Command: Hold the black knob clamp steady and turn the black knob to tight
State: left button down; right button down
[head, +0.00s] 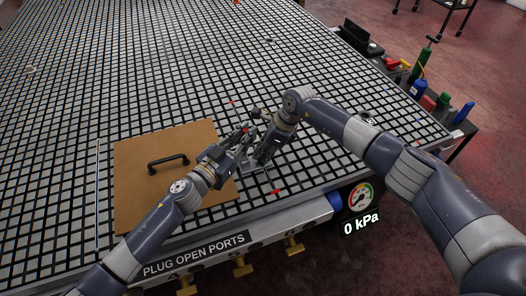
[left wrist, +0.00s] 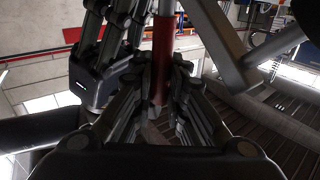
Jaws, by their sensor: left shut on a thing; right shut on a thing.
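The black knob clamp shows in the head view only as a grey metal piece (head: 251,164) low between my two grippers, near the table's front edge. My left gripper (head: 243,134) is beside it and slightly higher. In the left wrist view, its fingers are shut around an upright dark red bar (left wrist: 162,62), which appears to be part of the clamp. My right gripper (head: 257,160) is shut close against the clamp from the right. Its fingers also show at upper left in the left wrist view (left wrist: 118,38). The black knob and the right fingertips' exact contact are hidden.
A brown board (head: 133,194) with a black handle (head: 168,163) lies on the gridded table (head: 180,70), left of the clamp. A gauge (head: 361,197) reading 0 kPa is at the front right. Bottles and tools (head: 424,85) stand along the right edge. The far table is mostly clear.

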jog(key=m, duration=0.2)
jog(key=m+t, duration=0.1)
jog(key=m, duration=0.1)
jog(key=shift+s+t+h, duration=0.1)
jog(key=shift+t+h, duration=0.2)
jog(key=shift+m+t+h, duration=0.5)
jog(key=shift+m, duration=1.3)
jog(key=shift+a, duration=0.1)
jog(key=c, duration=1.7)
grip_release()
jog(key=v, duration=1.2)
